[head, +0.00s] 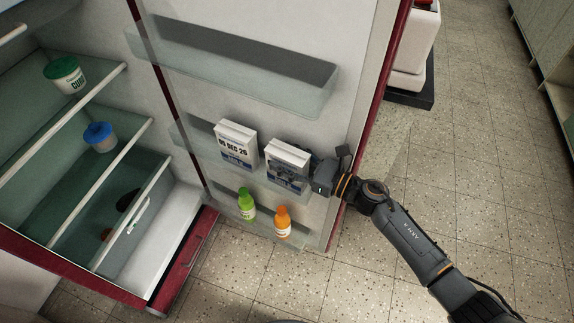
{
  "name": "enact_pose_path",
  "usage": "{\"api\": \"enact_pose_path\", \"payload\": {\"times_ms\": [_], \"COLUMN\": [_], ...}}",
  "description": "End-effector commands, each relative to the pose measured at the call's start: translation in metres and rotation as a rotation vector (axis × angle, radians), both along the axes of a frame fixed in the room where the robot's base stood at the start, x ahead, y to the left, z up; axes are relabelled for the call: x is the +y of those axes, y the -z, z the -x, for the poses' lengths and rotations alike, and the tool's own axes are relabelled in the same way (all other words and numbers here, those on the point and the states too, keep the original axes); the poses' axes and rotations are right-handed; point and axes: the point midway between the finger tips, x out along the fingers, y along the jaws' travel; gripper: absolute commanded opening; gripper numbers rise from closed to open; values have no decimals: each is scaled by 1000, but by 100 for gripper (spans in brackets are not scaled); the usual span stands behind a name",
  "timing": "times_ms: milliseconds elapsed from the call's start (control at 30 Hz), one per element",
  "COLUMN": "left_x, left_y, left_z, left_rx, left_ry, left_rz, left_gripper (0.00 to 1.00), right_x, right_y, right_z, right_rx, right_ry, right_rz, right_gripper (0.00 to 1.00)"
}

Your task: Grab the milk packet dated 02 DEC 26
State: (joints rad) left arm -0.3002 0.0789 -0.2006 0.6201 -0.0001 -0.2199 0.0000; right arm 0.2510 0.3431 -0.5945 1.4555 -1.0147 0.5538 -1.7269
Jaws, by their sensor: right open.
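Two white and blue milk packets stand side by side on the middle shelf of the open fridge door. The left packet (237,143) shows a date that looks like 05 DEC 26, though the first digits are small. The right packet (288,153) has its front largely covered by my right gripper (297,180), so its date is hidden. My right gripper is open and reaches in from the right, at the front of that packet. I cannot tell whether it touches the packet. My left gripper is not in view.
A green bottle (246,204) and an orange bottle (282,222) stand on the lower door shelf. The upper door shelf (235,60) is empty. Inside the fridge are a green-lidded tub (64,75) and a blue-lidded tub (100,137). Tiled floor (470,170) is clear at right.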

Motion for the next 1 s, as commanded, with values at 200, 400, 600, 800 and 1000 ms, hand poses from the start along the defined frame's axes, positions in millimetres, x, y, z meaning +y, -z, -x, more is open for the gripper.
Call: {"api": "enact_pose_path", "payload": {"times_ms": [200,400,600,800,1000], "left_x": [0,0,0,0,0], "left_y": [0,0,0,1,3], "left_z": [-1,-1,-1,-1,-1], "left_rx": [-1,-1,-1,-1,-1], "left_ry": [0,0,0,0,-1], "left_rz": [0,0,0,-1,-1], "left_gripper": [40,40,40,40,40], "right_x": [0,0,0,0,2], "right_y": [1,1,-2,-2,-12], "right_z": [0,0,0,0,4], "right_rx": [0,0,-2,-2,-7], "right_ry": [0,0,0,-1,-2], "right_rz": [0,0,-2,-2,-2], "right_gripper": [49,8,0,0,0]}}
